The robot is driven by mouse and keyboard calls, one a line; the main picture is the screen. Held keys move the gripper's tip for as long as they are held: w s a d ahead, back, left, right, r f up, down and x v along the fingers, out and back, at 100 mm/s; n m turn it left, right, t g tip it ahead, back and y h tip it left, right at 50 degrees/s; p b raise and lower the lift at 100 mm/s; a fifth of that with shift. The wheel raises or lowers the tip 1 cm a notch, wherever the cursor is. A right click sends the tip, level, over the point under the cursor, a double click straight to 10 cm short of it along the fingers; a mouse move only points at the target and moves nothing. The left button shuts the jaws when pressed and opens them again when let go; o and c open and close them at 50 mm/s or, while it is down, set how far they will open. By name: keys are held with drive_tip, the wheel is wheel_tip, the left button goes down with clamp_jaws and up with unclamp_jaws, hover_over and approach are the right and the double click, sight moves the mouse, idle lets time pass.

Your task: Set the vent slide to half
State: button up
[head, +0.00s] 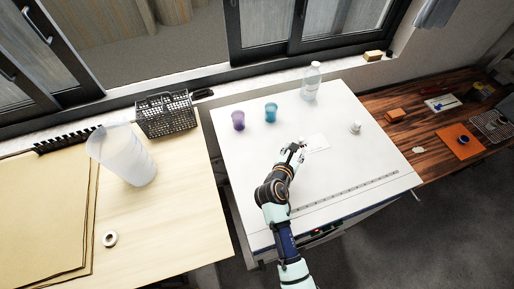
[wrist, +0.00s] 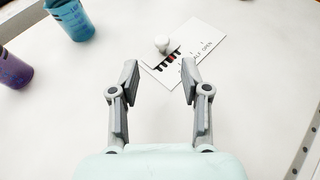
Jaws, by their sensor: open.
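The card also shows in the head view (head: 318,143). My gripper (wrist: 160,78) is open and empty, its fingers apart and short of the knob. In the head view my gripper (head: 293,152) partly covers the vent.
A small white object (head: 355,128) stands to the right. A ruler strip (head: 345,192) runs along the front.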

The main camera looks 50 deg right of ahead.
sight(301, 139)
drive_tip(key=shift+d, duration=0.25)
drive_tip(key=b+x, duration=0.2)
drive_tip(key=x, duration=0.5)
drive_tip(key=shift+d+f, duration=0.1)
drive_tip(key=shift+d, duration=0.15)
clamp_jaws()
